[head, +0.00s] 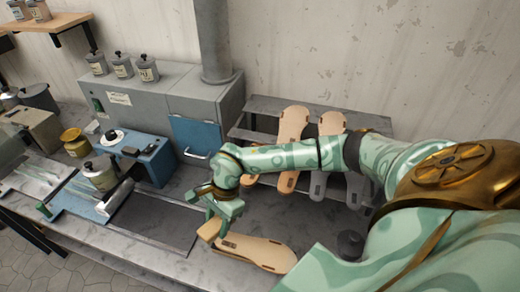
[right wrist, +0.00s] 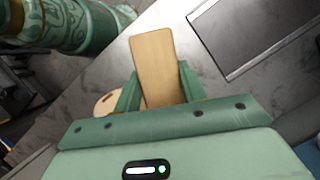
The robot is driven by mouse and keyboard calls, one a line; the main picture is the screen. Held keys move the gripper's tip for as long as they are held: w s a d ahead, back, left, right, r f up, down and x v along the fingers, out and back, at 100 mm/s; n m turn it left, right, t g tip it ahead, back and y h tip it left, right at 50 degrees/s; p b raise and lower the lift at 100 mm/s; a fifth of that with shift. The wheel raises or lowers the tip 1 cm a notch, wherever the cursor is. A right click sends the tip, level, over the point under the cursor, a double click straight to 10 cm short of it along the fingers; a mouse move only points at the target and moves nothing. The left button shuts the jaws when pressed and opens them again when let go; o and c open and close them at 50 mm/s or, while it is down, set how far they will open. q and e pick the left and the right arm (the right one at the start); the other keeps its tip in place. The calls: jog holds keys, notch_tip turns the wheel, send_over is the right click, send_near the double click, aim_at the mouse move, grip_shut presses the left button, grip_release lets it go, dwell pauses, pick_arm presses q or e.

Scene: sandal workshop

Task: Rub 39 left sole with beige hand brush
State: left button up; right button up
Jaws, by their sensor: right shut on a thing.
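My right gripper (head: 220,214) is shut on the beige hand brush (head: 209,231), a plain light-wood block. In the right wrist view the brush (right wrist: 153,58) sticks out between the two green fingers (right wrist: 157,90). A tan sole (head: 258,250) lies flat on the grey bench, just right of the brush. A rounded end of the sole (right wrist: 107,102) shows beside a finger in the right wrist view. I cannot tell whether the brush touches the sole, or read the sole's size. My left gripper is out of view.
A rack (head: 262,103) behind my arm holds several tan and grey soles. A dark plate (head: 157,221) lies left of the brush. A dark round object (head: 350,243) is right of the sole.

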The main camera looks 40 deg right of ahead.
jog(key=w, duration=0.1)
jog(key=w+f, duration=0.1)
jog(key=shift+w+a+f, duration=0.15)
jog(key=shift+w, duration=0.2)
jog(key=shift+s+d+f, duration=0.25)
jog(key=shift+s+d, duration=0.05)
jog(key=shift+s, duration=0.1)
jog(key=shift+f+b, duration=2.3)
jog(key=shift+f, duration=0.45)
jog(key=shift+f+b, duration=0.4)
jog(key=shift+f, duration=0.1)
